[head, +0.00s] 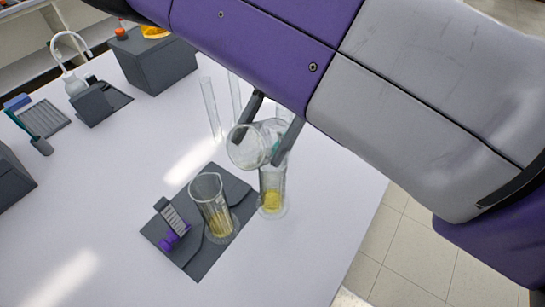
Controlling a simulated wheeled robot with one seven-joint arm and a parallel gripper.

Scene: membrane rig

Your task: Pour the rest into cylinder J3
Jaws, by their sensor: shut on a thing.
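My gripper (265,138) is shut on a clear glass vessel (246,147), tilted with its open mouth toward the lower left. I see no liquid stream from it, and its contents are hard to make out. Just below is a clear glass cylinder (271,191) with yellow liquid in its lower part, upright on the white table; the held vessel partly hides its top. A second glass cylinder (212,203) with some yellow liquid stands to the left at a dark grey mat (208,254). No label is legible, so I cannot tell which is J3.
Thin, tall clear tubes (211,110) stand behind the gripper. On the mat is a grey piece with a purple knob (170,241).

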